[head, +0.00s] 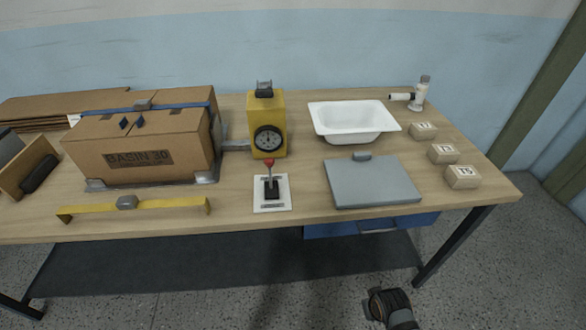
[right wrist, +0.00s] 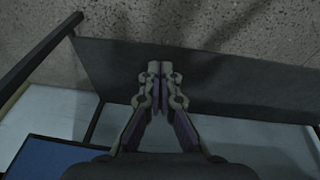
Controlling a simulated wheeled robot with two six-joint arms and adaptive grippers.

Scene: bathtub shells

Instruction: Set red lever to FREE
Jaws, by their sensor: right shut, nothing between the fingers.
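The red-knobbed lever (head: 269,172) stands upright on a small white plate (head: 272,204) near the front of the wooden table. Its shaft rises from a dark base; the lettering on the plate is too small to read. My right gripper (right wrist: 158,72) is shut and empty in the right wrist view, over the dark shelf and the floor. In the head view part of my right arm (head: 392,308) shows at the bottom, in front of the table and well apart from the lever. My left gripper is not in view.
A yellow device with a dial (head: 267,125) stands right behind the lever. A cardboard box marked BASIN 30 (head: 145,140) and a yellow bar (head: 170,204) are at left. A grey plate (head: 372,182), white basin (head: 353,117) and several small blocks (head: 462,177) are at right.

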